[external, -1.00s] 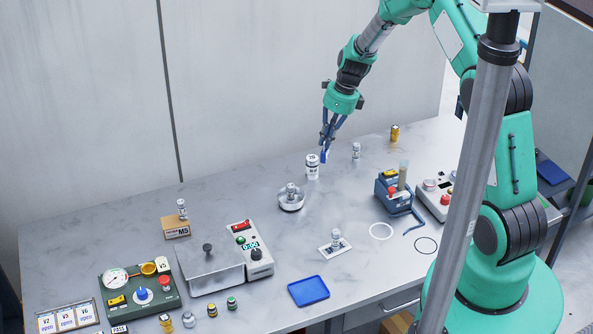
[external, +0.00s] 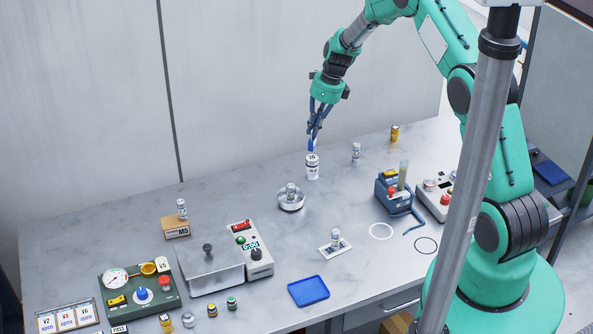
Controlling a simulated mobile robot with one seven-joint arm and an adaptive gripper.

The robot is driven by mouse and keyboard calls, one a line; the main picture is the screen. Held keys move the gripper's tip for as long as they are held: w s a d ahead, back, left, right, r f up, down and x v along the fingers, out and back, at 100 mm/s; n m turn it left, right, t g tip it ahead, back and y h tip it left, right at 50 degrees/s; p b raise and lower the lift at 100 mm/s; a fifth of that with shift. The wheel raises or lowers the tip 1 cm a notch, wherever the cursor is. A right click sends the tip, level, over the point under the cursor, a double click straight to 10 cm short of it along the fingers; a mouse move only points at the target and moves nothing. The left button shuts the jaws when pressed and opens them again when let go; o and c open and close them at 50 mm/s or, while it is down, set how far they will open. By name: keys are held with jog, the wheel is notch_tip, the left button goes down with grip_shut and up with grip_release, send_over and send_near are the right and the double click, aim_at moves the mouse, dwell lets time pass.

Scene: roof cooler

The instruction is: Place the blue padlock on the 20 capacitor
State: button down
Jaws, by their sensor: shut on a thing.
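My gripper (external: 312,140) points down above the back middle of the bench, shut on the small blue padlock (external: 311,146). A white cylinder with dark printing, apparently the 20 capacitor (external: 312,169), stands upright on the bench directly below it. The padlock's lower end is at the capacitor's top in this view; I cannot tell whether they touch. The fingers hide part of the padlock.
A small labelled cylinder (external: 356,152) stands right of the capacitor and a yellow one (external: 395,133) further back. A blue tray (external: 309,291) lies near the front edge. Bare bench surrounds the capacitor.

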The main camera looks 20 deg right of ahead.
jog(key=shift+f, duration=1.7)
jog(key=shift+f, duration=0.15)
jog(key=c, duration=1.9)
grip_release()
jog(key=v, duration=1.2)
jog(key=shift+s+r, duration=0.1)
jog(key=shift+r, duration=0.15)
